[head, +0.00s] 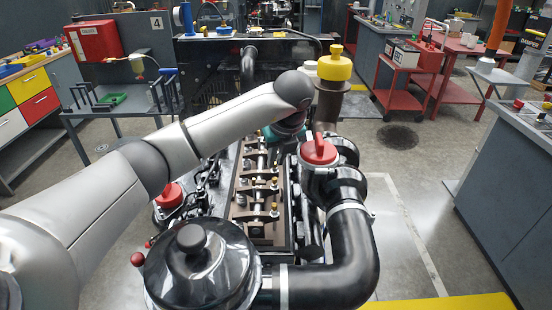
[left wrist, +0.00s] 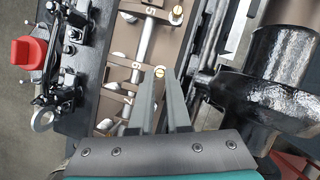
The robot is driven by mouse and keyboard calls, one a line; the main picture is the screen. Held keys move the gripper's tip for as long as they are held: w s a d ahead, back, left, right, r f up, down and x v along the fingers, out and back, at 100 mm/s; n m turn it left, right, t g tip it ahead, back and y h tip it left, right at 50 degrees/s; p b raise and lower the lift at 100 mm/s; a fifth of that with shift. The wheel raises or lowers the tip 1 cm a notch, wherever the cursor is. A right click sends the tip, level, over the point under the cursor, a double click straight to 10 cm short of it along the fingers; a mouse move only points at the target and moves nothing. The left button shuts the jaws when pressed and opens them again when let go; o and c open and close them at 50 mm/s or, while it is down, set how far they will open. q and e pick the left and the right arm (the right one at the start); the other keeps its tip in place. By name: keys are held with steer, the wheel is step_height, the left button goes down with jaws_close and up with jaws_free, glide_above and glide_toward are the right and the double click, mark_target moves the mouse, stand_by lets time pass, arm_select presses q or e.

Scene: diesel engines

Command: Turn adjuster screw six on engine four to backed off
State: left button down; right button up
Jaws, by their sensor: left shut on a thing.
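Engine four (head: 262,200) stands in front of me in the head view, its valve gear open on top with a row of brass-headed adjuster screws. A sign with a 4 (head: 157,23) stands behind it. In the left wrist view, adjuster screw six (left wrist: 160,72) is a slotted brass head beside a mark that looks like a 6. My left gripper (left wrist: 161,78) reaches down over the engine, its two grey fingertips shut on this screw's head. In the head view my arm hides the fingertips. The screw's turn position cannot be told. My right gripper is not in view.
Adjuster screw five (left wrist: 176,14) sits farther along the row. A red cap (head: 318,150), a black pipe (head: 345,250) and a round black housing (head: 200,265) crowd the engine. A yellow-capped filler (head: 335,65) stands at its far end.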

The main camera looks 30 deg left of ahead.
arm_select(q)
steer(key=c, duration=0.9)
jaws_free()
steer(key=p+v, duration=0.1)
steer(key=v, duration=1.4)
steer(key=shift+s+r+p, duration=0.1)
steer(key=shift+s+p, duration=0.05)
steer(key=shift+p, duration=0.2)
